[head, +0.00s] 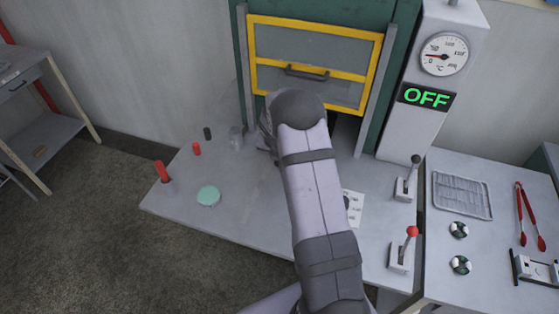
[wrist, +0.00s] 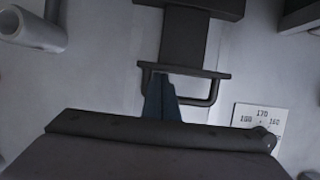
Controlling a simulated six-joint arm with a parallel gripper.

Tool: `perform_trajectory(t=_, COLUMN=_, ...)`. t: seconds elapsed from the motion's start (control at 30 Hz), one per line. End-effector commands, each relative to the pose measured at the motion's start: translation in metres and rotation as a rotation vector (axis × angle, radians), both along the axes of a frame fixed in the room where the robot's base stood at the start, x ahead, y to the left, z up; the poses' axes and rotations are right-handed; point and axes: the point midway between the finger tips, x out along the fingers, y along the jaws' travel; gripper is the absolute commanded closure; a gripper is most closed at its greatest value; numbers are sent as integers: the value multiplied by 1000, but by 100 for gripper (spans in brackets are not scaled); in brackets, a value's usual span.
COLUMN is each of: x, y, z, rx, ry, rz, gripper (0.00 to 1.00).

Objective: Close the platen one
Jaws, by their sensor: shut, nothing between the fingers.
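The press has a guard with a yellow frame (head: 315,65) and a dark handle (head: 307,73); the frame is down over the upper part of its opening. What lies below and behind it is largely hidden by my arm. In the wrist view, a dark block (wrist: 183,40) ends in a flat bar with a U-shaped loop (wrist: 213,92). I cannot tell for sure whether this is the platen. My gripper (wrist: 162,78) is shut and empty, its blue fingertips at the bar and overlapping the loop. In the head view my arm hides the fingers.
A black-knobbed lever (head: 408,180) and a red-knobbed lever (head: 406,248) stand at the bench's right. The column has a gauge (head: 444,54) and a green OFF display (head: 427,96). A tray (head: 462,196) and red tongs (head: 526,215) lie right. Small red and dark pegs stand left.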

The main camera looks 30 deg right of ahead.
Motion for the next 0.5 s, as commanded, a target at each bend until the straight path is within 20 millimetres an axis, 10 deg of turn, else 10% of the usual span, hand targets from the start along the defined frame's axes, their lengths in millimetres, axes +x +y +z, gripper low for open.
perform_trajectory(t=0.5, x=52, y=-53, z=-2, rx=-5, ry=-6, rz=-5, gripper=100)
